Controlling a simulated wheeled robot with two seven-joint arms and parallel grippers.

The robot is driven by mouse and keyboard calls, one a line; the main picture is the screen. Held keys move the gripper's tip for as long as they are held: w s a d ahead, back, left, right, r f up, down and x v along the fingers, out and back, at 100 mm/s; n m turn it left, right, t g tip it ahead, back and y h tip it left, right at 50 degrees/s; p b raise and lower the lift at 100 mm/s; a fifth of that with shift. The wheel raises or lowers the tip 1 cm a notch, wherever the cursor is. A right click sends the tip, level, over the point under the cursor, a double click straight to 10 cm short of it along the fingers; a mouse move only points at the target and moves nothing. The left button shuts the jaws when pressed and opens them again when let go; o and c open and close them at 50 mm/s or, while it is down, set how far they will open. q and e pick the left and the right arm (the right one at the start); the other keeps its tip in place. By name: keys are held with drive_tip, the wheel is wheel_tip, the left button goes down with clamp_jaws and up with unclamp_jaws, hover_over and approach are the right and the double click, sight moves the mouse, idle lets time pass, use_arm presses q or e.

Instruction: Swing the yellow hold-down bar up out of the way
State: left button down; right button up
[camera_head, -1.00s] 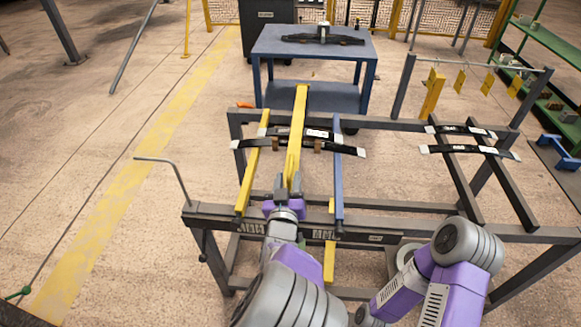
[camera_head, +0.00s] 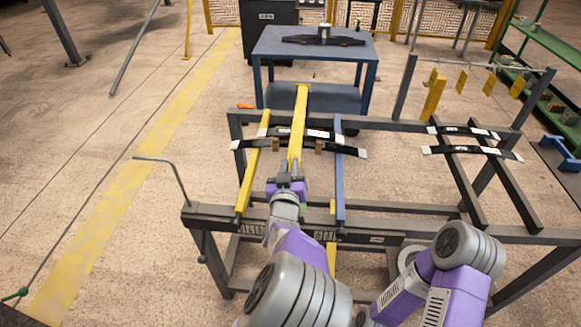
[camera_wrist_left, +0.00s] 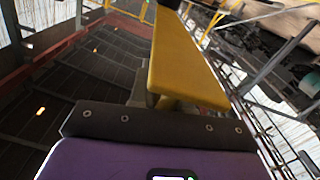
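The yellow hold-down bar (camera_head: 298,122) runs lengthwise over the left rack, above a dark leaf spring (camera_head: 345,151) that lies across the rack. My left gripper (camera_head: 290,181) is at the bar's near end, with a finger on each side; it looks shut on the bar. In the left wrist view the bar (camera_wrist_left: 185,65) stretches away from my gripper's dark palm; the fingertips are hidden there. My right arm shows at the lower right, but its gripper is not seen.
A yellow rail (camera_head: 251,180) and a blue rail (camera_head: 339,180) flank the bar. A blue table (camera_head: 335,55) stands behind the rack, and a bent grey rod (camera_head: 166,165) rises at left. More leaf springs (camera_head: 470,149) lie on the right rack.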

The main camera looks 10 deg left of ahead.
use_arm(q)
drive_tip(key=shift+d+r, duration=0.1)
drive_tip(key=shift+d, duration=0.05)
drive_tip(key=shift+r+p, duration=0.5)
drive_tip(key=shift+p, duration=0.1)
drive_tip(key=w+r+g+p, duration=0.2)
drive_tip(key=w+r+p, duration=0.2)
drive_tip(key=r+p, duration=0.5)
drive_tip(key=w+r+g+p, duration=0.2)
drive_tip(key=w+r+p, duration=0.2)
drive_tip(key=r+p, duration=0.6)
drive_tip(key=w+r+g+p, duration=0.3)
drive_tip(key=r+p, duration=0.6)
drive_tip(key=p, duration=0.6)
drive_tip(key=shift+w+r+p, duration=0.4)
drive_tip(key=shift+w, duration=0.15)
drive_tip(key=shift+d, duration=0.1)
